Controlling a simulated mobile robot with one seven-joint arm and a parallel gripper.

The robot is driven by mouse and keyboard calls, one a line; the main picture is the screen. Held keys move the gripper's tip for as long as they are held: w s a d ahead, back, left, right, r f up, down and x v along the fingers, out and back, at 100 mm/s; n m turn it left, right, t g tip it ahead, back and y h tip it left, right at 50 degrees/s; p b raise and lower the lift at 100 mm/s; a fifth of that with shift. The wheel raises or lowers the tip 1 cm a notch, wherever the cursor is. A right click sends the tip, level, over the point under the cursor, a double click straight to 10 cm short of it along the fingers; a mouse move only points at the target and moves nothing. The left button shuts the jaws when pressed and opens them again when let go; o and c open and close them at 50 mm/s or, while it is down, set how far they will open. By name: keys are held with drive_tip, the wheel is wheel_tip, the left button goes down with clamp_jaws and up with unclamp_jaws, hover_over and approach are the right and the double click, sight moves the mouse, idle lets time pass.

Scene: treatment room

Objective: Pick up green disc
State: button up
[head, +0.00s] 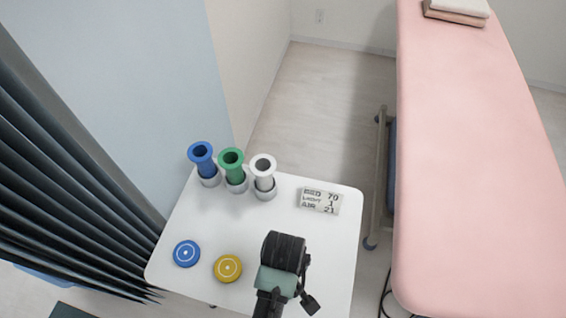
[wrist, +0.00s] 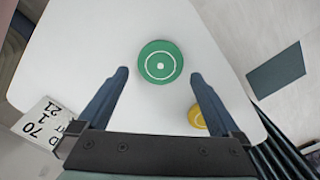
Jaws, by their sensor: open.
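The green disc (wrist: 160,62) lies flat on the white table (wrist: 90,40) in the wrist view. It has a white ring and a white centre dot. My gripper (wrist: 160,82) is open above the table, its two blue fingers apart and pointing toward the disc, with nothing between them. The disc sits just beyond the fingertips, roughly centred between them in that view. In the head view my gripper (head: 287,250) and arm cover the spot, so the green disc is hidden there.
A yellow disc (head: 227,268) and a blue disc (head: 187,253) lie left of my gripper. Blue (head: 202,157), green (head: 232,166) and white (head: 263,171) tubes stand at the table's back. A display sign (head: 319,200) lies back right. A pink bed (head: 475,150) stands right.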

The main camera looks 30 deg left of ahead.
wheel_tip(320, 180, down, 4)
drive_tip(key=shift+s+r, duration=0.1)
drive_tip(key=c, duration=1.1)
